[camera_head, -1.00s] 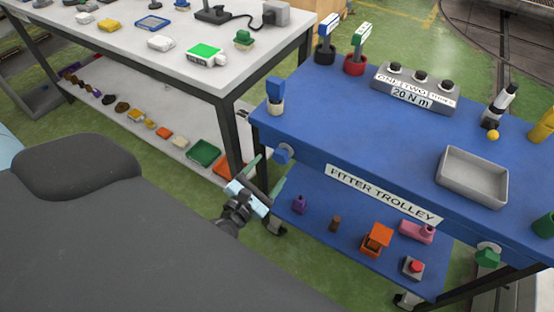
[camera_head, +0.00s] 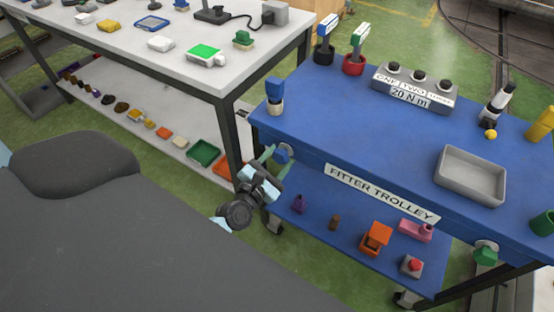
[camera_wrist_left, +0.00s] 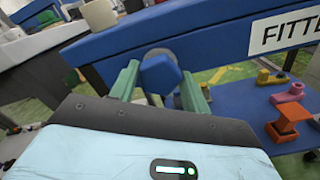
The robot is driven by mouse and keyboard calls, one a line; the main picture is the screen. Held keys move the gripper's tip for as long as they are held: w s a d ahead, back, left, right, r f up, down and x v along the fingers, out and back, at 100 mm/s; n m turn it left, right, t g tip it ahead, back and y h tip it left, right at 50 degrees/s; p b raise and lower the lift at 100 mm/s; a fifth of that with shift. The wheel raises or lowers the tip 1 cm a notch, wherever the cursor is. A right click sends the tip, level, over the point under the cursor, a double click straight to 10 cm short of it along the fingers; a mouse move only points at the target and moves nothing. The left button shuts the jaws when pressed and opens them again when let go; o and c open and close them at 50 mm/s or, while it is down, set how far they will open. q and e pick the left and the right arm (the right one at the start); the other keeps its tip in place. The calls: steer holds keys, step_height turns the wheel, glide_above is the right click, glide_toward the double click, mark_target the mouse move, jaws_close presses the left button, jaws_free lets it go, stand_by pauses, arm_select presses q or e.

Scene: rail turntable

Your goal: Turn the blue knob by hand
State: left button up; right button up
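The blue knob (camera_head: 284,152) sits on the front left edge of the blue trolley, below its top. In the left wrist view the knob (camera_wrist_left: 160,74) shows as a blue grip on a grey round base. My left gripper (camera_head: 275,164) is in front of the knob, its green fingers apart. In the left wrist view one finger stands to the left of the knob and one to the right, with gaps visible; whether the tips reach past its face is unclear. My right gripper is not in view.
The trolley (camera_head: 330,140) carries a grey tray (camera_head: 470,176) and several tools. A green knob (camera_head: 486,256) is at its right end. The lower shelf (camera_head: 318,216) holds small coloured objects. A white workbench (camera_head: 120,40) stands close on the left.

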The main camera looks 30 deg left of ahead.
arm_select(q)
steer(key=shift+c, duration=1)
steer(key=shift+m, duration=0.3)
steer(key=m, duration=0.4)
steer(key=shift+m+p, duration=0.3)
steer(key=shift+p, duration=0.05)
steer(key=m+p, duration=0.1)
steer(key=m, duration=0.3)
steer(key=shift+m, duration=0.3)
steer(key=m, duration=0.4)
steer(key=shift+m+p, duration=0.3)
steer(key=shift+p, duration=0.05)
steer(key=m, duration=0.3)
steer(key=shift+p, duration=0.3)
steer(key=shift+m, duration=0.8)
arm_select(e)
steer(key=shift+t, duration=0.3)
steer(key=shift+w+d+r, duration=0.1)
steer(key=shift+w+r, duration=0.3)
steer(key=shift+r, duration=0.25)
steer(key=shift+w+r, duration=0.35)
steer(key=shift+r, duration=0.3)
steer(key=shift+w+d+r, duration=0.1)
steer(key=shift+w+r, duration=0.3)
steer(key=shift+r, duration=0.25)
